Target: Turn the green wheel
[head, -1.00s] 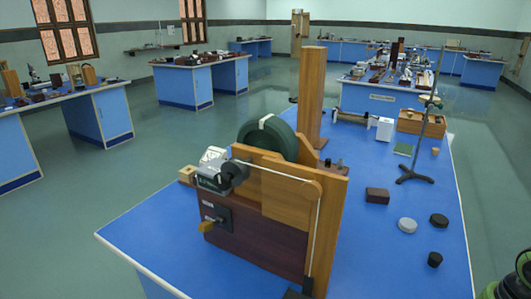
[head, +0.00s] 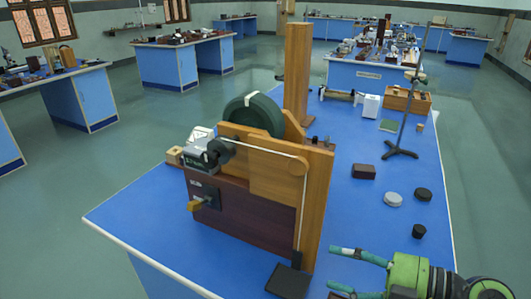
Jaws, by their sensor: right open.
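The green wheel (head: 254,116) is dark green with a white mark on its top rim. It is mounted upright in a wooden apparatus (head: 262,168) on the blue bench, and its lower part is hidden behind the wooden board. My left gripper is not in view.
A tall wooden post (head: 297,75) stands behind the wheel. A brown block (head: 363,171), a grey disc (head: 393,199) and black weights lie on the bench's right side. A retort stand (head: 401,150) stands further back. A black plate (head: 288,281) lies near the front.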

